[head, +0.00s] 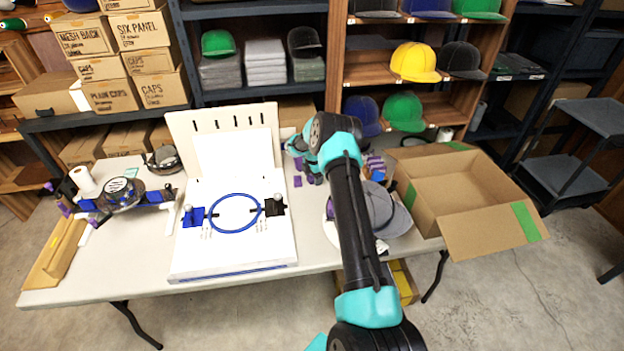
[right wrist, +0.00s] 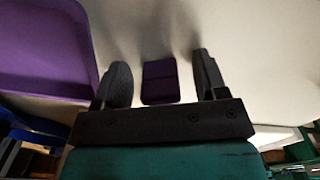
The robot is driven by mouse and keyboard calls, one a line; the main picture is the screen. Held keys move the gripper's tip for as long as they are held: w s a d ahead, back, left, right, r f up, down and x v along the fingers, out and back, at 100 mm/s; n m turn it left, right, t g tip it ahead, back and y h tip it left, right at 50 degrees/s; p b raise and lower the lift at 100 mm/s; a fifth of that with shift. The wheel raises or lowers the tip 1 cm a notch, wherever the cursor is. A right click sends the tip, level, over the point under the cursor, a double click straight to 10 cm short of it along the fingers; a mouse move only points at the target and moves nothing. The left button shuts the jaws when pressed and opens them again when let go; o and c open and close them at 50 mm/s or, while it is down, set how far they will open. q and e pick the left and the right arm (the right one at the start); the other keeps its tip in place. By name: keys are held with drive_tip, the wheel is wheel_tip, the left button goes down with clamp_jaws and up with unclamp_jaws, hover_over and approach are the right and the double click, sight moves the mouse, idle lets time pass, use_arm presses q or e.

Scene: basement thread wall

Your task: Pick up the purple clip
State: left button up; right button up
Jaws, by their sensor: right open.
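The purple clip (right wrist: 160,80) is a small dark purple block with a seam across it. In the right wrist view it lies on the pale table top between the fingers of my right gripper (right wrist: 160,67), with a gap on each side. The gripper is open and holds nothing. In the head view my right gripper (head: 309,176) is low over the table, just right of the white board; the arm hides part of this area. My left gripper is in neither view.
A larger purple piece (right wrist: 42,50) lies left of the fingers. The white board (head: 235,250) with a blue hoop (head: 234,213) stands left of my gripper. Grey caps (head: 385,210) and an open cardboard box (head: 465,190) are on the right.

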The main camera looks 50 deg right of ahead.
drive_tip(key=shift+c, duration=0.2)
drive_tip(key=c, duration=1)
drive_tip(key=shift+r, duration=0.15)
drive_tip(key=shift+r, duration=0.6)
wheel_tip(320, 180, up, 2)
drive_tip(key=shift+r, duration=0.25)
drive_tip(key=s+a, duration=0.3)
drive_tip(key=a, duration=0.1)
drive_tip(key=s+a, duration=0.3)
drive_tip(key=a, duration=0.1)
drive_tip(key=s+a+r, duration=0.1)
drive_tip(key=s+a, duration=0.3)
drive_tip(key=shift+a, duration=0.2)
